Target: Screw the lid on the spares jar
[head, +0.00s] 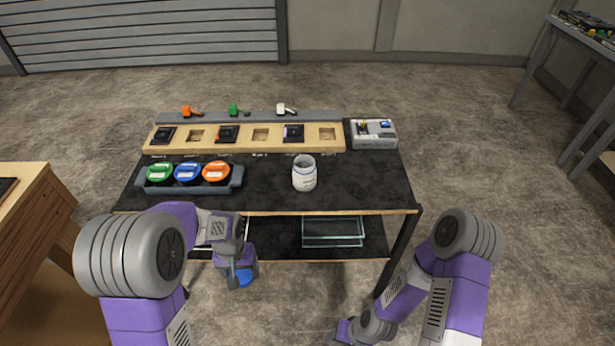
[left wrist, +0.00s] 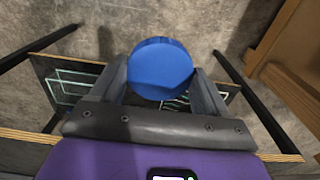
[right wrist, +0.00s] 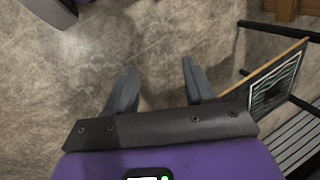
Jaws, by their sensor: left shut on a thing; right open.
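My left gripper (head: 239,268) is shut on a blue lid (head: 243,278), in front of the table and below the tabletop's front edge. In the left wrist view the blue lid (left wrist: 162,68) sits between the two fingertips. My right gripper (right wrist: 158,80) is open and empty over the floor. In the head view it is mostly cut off at the bottom edge.
A grey-blue tray (head: 190,187) holds green, blue and orange round lidded containers at the table's left. Behind them runs a wooden slotted board (head: 245,144), with a grey box (head: 372,134) at its right. A glass tray (head: 333,240) is on the lower shelf. The tabletop around the jar is clear.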

